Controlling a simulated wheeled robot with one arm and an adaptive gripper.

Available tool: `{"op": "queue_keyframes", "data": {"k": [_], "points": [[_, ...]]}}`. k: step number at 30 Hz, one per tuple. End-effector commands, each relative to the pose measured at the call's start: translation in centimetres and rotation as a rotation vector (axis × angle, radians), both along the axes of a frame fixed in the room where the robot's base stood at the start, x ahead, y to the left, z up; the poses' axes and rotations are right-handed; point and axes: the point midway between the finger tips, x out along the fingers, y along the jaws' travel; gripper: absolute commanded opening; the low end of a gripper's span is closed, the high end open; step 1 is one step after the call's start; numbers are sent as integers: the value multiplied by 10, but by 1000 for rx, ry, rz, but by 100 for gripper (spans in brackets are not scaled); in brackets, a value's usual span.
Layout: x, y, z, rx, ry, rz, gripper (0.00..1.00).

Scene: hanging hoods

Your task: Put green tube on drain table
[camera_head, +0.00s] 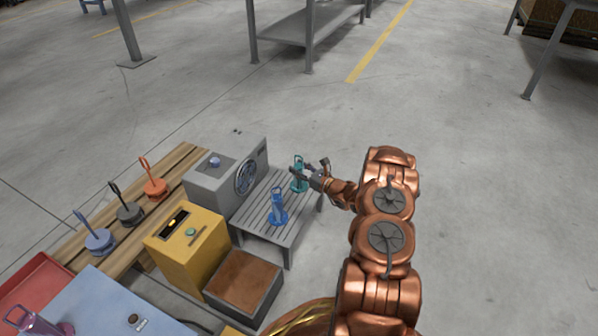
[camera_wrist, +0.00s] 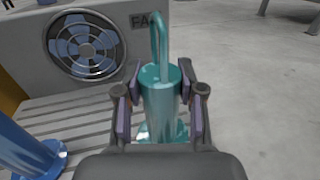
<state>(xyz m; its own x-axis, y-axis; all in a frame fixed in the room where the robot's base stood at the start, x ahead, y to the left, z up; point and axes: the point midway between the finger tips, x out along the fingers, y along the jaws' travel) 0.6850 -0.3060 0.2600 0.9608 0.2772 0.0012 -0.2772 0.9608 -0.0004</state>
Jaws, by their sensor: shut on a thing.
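The green tube (camera_head: 299,174) is a teal cylinder with a loop handle on top and a round base. It is upright at the far right part of the grey slatted drain table (camera_head: 283,238). In the wrist view the green tube (camera_wrist: 160,98) is between the two fingers of my gripper (camera_wrist: 161,108), which is shut on it. My gripper (camera_head: 309,174) reaches it from the right in the head view. The tube's base appears at the slats; I cannot tell whether it touches them.
A blue tube (camera_head: 278,206) stands on the drain table, left of my gripper in the wrist view (camera_wrist: 30,150). A grey fan box (camera_head: 215,184) stands behind the table. A yellow box (camera_head: 187,245) and brown-topped block (camera_head: 243,280) are nearby.

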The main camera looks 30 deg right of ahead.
Motion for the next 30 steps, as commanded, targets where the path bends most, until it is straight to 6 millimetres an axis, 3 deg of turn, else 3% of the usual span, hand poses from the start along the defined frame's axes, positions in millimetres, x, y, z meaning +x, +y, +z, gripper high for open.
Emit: {"op": "queue_keyframes", "data": {"k": [10,11,18,30], "points": [[0,0,-1,0,-1,0,0],[0,0,-2,0,-1,0,40],[0,0,-2,0,-1,0,64],[0,0,0,0,0,-1,64]]}}
